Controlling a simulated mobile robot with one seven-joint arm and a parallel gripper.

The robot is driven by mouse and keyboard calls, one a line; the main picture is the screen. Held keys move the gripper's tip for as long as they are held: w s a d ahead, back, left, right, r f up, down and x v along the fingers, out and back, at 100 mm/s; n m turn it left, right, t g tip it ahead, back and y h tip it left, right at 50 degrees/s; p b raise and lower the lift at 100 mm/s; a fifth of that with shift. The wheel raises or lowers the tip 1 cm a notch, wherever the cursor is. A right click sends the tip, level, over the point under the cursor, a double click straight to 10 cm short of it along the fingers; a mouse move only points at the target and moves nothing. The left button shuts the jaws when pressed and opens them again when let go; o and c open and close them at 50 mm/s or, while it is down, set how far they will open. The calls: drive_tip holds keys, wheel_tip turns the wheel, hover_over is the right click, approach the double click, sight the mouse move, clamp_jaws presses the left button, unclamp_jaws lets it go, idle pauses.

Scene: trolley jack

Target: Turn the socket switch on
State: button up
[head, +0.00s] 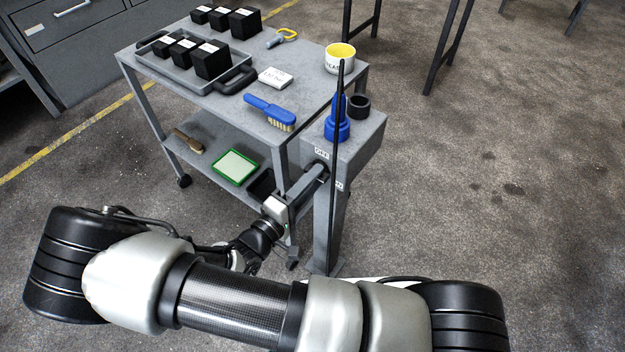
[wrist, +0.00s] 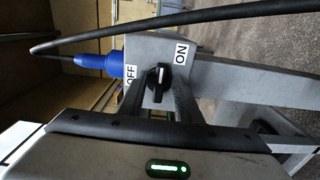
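The socket box (head: 359,141) is a grey housing on a post at the trolley's right end. Its black rotary switch (wrist: 158,83) shows in the wrist view, with a white pointer line running up the picture, between the OFF label (wrist: 130,76) on the left and the ON label (wrist: 181,53) on the upper right. My gripper (head: 322,170) is at the box's front face, and the arm hides the switch in the head view. In the wrist view my gripper (wrist: 160,92) has its fingers apart, one on each side of the switch. I cannot tell whether they touch it.
The cable also crosses the top of the wrist view. The trolley (head: 205,95) carries a tray, black boxes, a blue brush (head: 270,112) and a yellow-rimmed mug (head: 340,60).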

drive_tip(key=p+v, duration=0.1)
drive_tip(key=v, duration=1.6)
drive_tip(key=shift+s+a, duration=0.1)
drive_tip(key=shift+a, duration=0.05)
drive_tip(key=s+d+r+m+g+y, duration=0.1)
drive_tip(key=d+r+m+g+y, duration=0.4)
drive_tip(key=d+r, duration=0.85)
drive_tip(key=s+d+r+m+g+y, duration=0.1)
drive_tip(key=d+r+m+g+y, duration=0.4)
drive_tip(key=d+r, duration=0.85)
drive_tip(key=a+r+p, duration=0.2)
drive_tip(key=r+p, duration=0.7)
drive_tip(key=r, duration=0.2)
drive_tip(key=a+r+t+y+p, duration=0.1)
drive_tip(key=a+r+p, duration=0.1)
drive_tip(key=r+p, duration=0.8)
wheel_tip(320, 180, up, 2)
